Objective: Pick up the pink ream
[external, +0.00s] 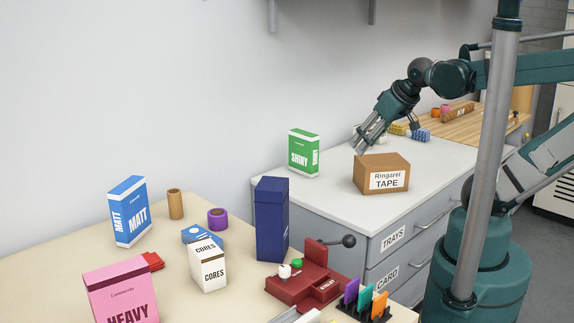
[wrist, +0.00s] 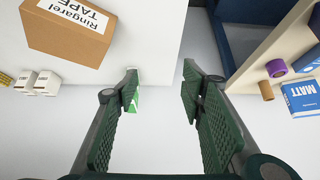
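The pink ream (external: 124,293) stands upright on the cream table at the lower left of the external view, marked HEAVY. The bottom of the frame cuts it off. It does not show in the wrist view. My gripper (external: 359,151) is far from it, above the white cabinet top between the green ream and the tape box. In the wrist view my gripper (wrist: 160,75) has its two green fingers wide apart with nothing between them.
The green SHINY ream (external: 303,153) and a tape carton (external: 382,174) stand on the cabinet. A blue MATT ream (external: 129,212), a CORES box (external: 208,268), a tall navy box (external: 271,220) and a red press (external: 305,284) stand on the table near the pink ream.

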